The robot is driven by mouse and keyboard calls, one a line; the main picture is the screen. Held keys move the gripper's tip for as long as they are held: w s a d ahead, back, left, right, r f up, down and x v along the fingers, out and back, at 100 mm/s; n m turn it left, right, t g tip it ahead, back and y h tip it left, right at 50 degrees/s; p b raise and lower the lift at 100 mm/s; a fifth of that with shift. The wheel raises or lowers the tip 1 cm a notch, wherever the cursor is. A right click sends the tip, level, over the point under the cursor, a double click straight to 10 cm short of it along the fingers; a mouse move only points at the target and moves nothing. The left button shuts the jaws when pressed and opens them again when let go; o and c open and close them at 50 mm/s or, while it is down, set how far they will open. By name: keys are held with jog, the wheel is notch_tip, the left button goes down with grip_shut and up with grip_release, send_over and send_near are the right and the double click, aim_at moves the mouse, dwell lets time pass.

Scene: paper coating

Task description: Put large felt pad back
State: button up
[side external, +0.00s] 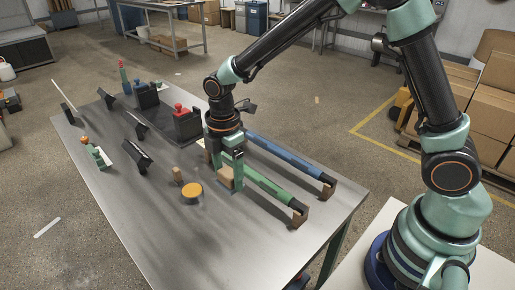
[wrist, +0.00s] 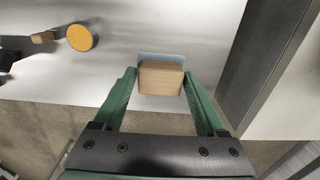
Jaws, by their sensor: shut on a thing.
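The large felt pad (wrist: 160,78) is a light wooden block with a blue-grey layer showing along its far edge in the wrist view. My gripper (wrist: 160,84) is shut on it, with one green finger on each side. In the side view the pad (side external: 225,177) shows as a tan block below my gripper (side external: 232,168), over the steel table beside the green roller. I cannot tell whether it touches the table. Its underside is hidden.
A green roller (side external: 268,187) and a blue roller (side external: 285,158) lie to the right. Dark holders and bottles (side external: 147,94) stand farther back. The front of the steel table (side external: 205,245) is clear.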

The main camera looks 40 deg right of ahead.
notch_tip(320, 180, down, 18)
jog(key=shift+f, duration=0.25)
dwell(0.4)
jog(key=shift+f, duration=0.15)
jog(key=o, duration=1.2)
jog(key=shift+o, duration=0.2)
